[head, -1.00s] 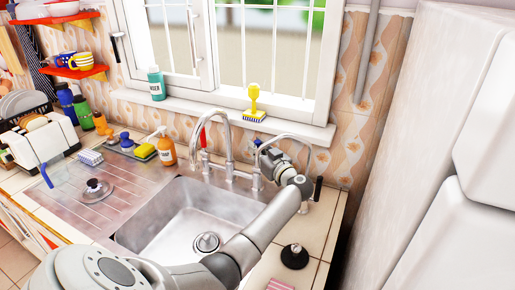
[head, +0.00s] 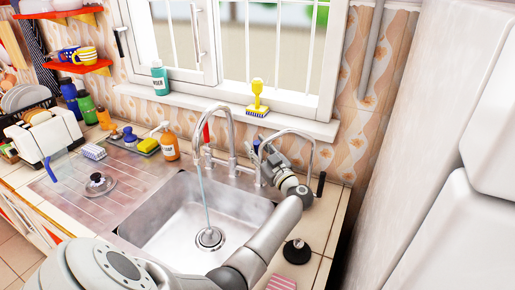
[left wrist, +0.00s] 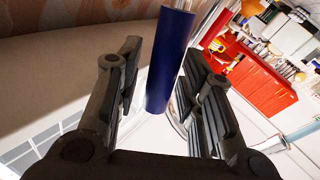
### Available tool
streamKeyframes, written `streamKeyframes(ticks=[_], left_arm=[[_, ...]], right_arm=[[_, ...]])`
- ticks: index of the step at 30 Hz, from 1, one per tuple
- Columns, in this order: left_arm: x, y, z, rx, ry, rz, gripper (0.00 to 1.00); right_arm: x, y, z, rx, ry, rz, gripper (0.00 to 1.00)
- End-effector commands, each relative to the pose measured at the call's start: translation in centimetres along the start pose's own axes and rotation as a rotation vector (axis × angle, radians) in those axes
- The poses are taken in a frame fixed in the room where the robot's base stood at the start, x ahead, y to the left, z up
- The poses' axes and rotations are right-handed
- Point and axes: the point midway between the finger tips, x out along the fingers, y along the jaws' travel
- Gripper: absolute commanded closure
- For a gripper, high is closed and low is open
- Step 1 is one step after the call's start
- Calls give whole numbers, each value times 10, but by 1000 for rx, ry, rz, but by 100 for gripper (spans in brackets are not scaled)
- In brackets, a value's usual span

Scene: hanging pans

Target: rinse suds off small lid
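The small lid (head: 99,186), glass with a dark knob, lies on the drainboard left of the sink; suds on it are too small to tell. The sink (head: 160,225) has a tall curved faucet (head: 231,125) with a red handle (head: 206,133) at its left. A thin water stream (head: 204,195) falls near the drain. My left gripper (head: 265,152) is at the faucet's right side. In the left wrist view the blue handle (left wrist: 171,60) stands between the fingers (left wrist: 165,90), with a gap at the left finger. My right gripper is not in view.
A second thin spout (head: 311,150) stands right of my left gripper. A black round stopper (head: 296,251) is on the right counter. A white toaster (head: 45,138) is at left.

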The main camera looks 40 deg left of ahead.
Motion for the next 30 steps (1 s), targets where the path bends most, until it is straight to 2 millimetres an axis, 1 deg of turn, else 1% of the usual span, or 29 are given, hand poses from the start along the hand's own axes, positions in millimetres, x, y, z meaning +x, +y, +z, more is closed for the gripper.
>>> streamKeyframes(ticks=[9, 11, 13, 17, 24, 27, 30], left_arm=[[0, 0, 0, 0, 0, 0, 58], [-3, 0, 0, 0, -1, 0, 58], [-10, 0, 1, 1, -2, 1, 58], [-34, 0, 2, 0, -5, 2, 58], [-86, 0, 1, 0, -4, 1, 58], [-102, 0, 1, 0, -3, 0, 58], [-113, 0, 1, 1, -2, 0, 58]], right_arm=[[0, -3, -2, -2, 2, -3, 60], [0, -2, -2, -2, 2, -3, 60], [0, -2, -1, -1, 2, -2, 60], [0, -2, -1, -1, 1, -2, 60], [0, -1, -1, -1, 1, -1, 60], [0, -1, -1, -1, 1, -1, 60], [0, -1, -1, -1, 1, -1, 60]])
